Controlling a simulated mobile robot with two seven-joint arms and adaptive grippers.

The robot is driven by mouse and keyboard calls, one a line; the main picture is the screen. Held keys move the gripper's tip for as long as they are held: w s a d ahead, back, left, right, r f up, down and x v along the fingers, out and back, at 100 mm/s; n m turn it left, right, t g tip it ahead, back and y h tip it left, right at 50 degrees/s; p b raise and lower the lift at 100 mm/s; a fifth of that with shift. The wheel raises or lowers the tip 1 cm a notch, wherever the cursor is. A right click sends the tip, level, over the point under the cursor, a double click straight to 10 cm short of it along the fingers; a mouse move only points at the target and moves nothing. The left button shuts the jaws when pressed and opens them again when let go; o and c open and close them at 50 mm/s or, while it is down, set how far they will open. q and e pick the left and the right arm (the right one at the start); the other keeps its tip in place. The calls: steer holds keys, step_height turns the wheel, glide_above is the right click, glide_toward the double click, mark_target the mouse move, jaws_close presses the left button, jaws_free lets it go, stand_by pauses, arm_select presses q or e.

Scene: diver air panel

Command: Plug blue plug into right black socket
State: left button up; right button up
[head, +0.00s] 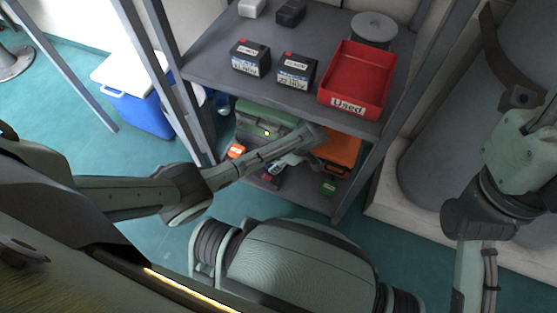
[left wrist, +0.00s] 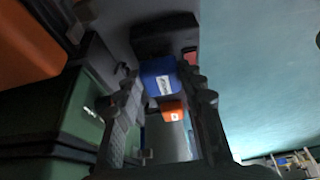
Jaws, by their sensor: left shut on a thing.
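A blue plug (left wrist: 160,78) with a white label is between the fingers of my left gripper (left wrist: 165,115) in the left wrist view. The gripper is shut on it. A dark black block (left wrist: 165,36), which looks like a socket, lies just beyond the plug. I cannot tell whether they touch or are joined. In the head view my left arm reaches into the lower shelf, and its gripper (head: 287,164) is partly hidden. A dark block (head: 270,178) lies on that shelf beside it. My right arm shows at the right, but its gripper is out of view.
An orange block (left wrist: 172,110) shows between the fingers. A green case (head: 265,118) and an orange case (head: 340,152) stand on the lower shelf, with a green block (head: 328,187) near its front. A red tray (head: 342,102) and dark boxes sit above. Shelf posts flank the opening.

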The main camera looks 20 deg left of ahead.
arm_select(q)
steer(key=shift+f+b, duration=0.3)
steer(key=shift+f, duration=0.55)
stand_by(1.6)
steer(key=o, duration=1.4)
steer(key=shift+c, duration=0.2)
steer(key=shift+d, duration=0.1)
steer(key=v, duration=0.7)
steer(key=shift+r, duration=0.2)
